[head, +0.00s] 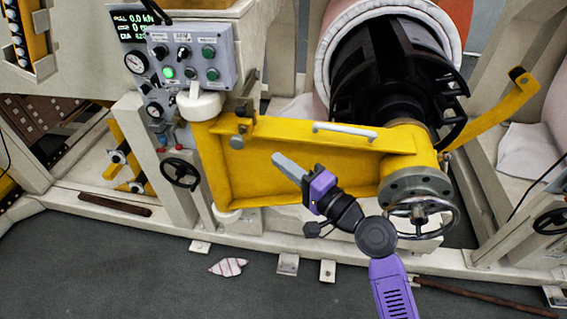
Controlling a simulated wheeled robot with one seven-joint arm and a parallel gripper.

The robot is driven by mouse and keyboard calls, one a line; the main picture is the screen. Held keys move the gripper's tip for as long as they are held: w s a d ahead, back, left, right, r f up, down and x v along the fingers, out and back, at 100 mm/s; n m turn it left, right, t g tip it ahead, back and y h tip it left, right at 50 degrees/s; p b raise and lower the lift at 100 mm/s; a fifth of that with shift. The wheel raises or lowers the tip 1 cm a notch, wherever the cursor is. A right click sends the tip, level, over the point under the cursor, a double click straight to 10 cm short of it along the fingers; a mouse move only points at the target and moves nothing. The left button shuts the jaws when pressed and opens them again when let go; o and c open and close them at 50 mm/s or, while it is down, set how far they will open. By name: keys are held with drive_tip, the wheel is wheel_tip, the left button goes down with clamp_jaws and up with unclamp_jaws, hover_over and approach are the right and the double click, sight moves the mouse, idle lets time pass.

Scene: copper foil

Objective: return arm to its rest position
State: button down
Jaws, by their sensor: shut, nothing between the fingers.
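My gripper (277,158) is at the end of my purple and black arm, in the middle of the head view. Its grey fingers are together and hold nothing. They point up and to the left, in front of the yellow swing gate (255,145) of the machine. I cannot tell how far the fingers are from the gate's face. My arm rises from the lower right, and its black wrist covers part of the gate's lower edge.
A control panel (200,62) stands at the upper left. A handwheel (422,217) is right of my arm, below a large roll (335,35) on a black core. A striped rag (228,267) lies on the floor (110,275). The lower left floor is clear.

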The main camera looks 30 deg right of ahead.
drive_tip(key=shift+d, duration=0.1)
drive_tip(key=s+d+f+n+t+h, duration=0.1)
drive_tip(key=s+d+n+h, duration=0.15)
drive_tip(key=s+h, duration=0.2)
drive_tip(key=s+d+f+n+h, duration=0.1)
drive_tip(key=s+d+h, duration=0.2)
drive_tip(key=s, duration=0.3)
drive_tip(key=s+a+f+n+g, duration=0.1)
drive_tip(key=s+a+n, duration=0.1)
drive_tip(key=s, duration=0.7)
drive_tip(key=s+a+f+n+g+y, duration=0.1)
drive_tip(key=s+n, duration=0.3)
drive_tip(key=s, duration=0.6)
drive_tip(key=s+a+f+n+g, duration=0.1)
drive_tip(key=s+a+n, duration=0.2)
drive_tip(key=s, duration=0.7)
drive_tip(key=shift+a+g+y, duration=0.35)
drive_tip(key=shift+g, duration=0.05)
drive_tip(key=shift+w, duration=0.1)
